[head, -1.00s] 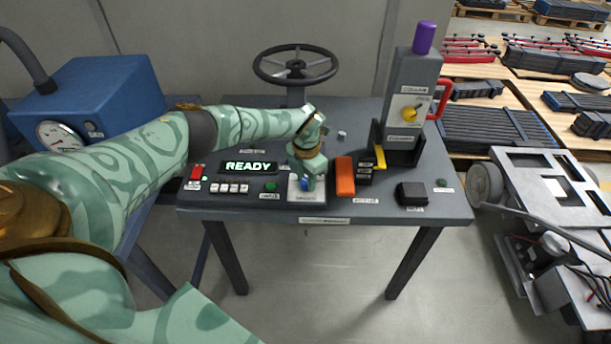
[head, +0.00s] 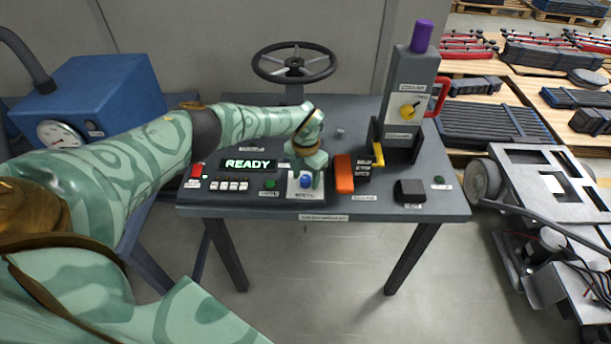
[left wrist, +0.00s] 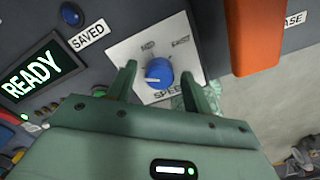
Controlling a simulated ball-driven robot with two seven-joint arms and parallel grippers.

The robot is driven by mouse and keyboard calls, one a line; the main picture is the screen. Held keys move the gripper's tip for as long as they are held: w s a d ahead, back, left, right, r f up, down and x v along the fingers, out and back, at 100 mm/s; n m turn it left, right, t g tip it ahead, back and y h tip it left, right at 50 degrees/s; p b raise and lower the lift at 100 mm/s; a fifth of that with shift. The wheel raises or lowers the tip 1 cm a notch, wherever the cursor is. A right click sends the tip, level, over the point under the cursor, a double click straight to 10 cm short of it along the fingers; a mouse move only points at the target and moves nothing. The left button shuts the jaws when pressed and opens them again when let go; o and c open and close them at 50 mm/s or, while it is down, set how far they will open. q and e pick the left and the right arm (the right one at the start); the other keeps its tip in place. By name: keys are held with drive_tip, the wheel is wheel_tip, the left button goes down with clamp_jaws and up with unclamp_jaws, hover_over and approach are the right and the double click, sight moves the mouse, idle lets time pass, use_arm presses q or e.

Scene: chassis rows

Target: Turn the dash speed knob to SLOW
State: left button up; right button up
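The blue speed knob (head: 306,181) sits on a white plate (head: 293,190) on the dash panel. In the left wrist view the knob (left wrist: 159,73) stands between the two fingertips of my left gripper (left wrist: 160,82), with a visible gap on each side. The left gripper (head: 311,180) is open. The knob has a small pale mark on its lower left side in the wrist view. The plate (left wrist: 128,50) reads "SPEED"; its smaller setting labels are too blurred to read surely. My right gripper is out of view.
A READY display (head: 248,165) and several buttons lie left of the plate. An orange block (head: 344,174) stands close to its right. A grey upright fixture (head: 410,90) with a red handle stands at the table's right. A handwheel (head: 294,62) is behind.

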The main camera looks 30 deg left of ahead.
sight(306, 178)
use_arm(q)
wheel_tip(306, 178, up, 16)
drive_tip(key=p, duration=0.4)
drive_tip(key=shift+r, duration=0.1)
idle(0.5)
